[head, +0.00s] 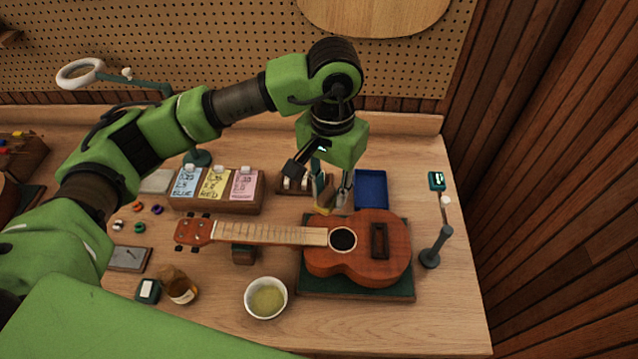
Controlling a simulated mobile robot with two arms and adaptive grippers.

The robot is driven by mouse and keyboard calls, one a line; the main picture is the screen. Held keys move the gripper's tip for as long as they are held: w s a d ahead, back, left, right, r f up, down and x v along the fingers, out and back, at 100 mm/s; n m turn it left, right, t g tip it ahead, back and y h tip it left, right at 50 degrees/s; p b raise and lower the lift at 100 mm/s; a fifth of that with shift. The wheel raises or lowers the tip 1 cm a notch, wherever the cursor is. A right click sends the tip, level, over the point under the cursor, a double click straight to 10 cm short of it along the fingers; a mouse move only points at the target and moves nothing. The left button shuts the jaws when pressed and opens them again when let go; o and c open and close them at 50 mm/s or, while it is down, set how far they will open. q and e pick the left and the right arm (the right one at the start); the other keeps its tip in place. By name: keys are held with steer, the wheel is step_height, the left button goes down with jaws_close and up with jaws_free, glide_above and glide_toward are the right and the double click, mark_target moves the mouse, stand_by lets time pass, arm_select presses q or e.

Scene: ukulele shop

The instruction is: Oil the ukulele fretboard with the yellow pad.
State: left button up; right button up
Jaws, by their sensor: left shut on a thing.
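The ukulele (358,250) lies face up on a green-topped board, its neck pointing left. Its pale fretboard (270,234) is uncovered from above, and a block (243,256) stands under the neck. My left gripper (333,191) points down just behind the ukulele, near where neck and body meet. It is shut on a small yellow piece, seemingly the yellow pad (322,192), partly hidden by the fingers. I cannot tell whether the pad touches anything. A white bowl (252,303) with yellowish oil stands in front of the neck. My right gripper is out of view.
A rack (285,184) and a blue tray (371,188) stand behind the ukulele. A holder with three note cards (217,187) is behind the neck. An amber bottle (178,284) stands left of the bowl. A small post (434,250) rises at the right. The front right table is clear.

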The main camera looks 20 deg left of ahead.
arm_select(q)
steer(key=shift+d, duration=0.15)
steer(key=shift+s+f+b, duration=0.2)
steer(key=shift+f+b, duration=0.1)
steer(key=shift+f, duration=0.7)
step_height(320, 180, down, 3)
steer(key=shift+w+r, duration=0.1)
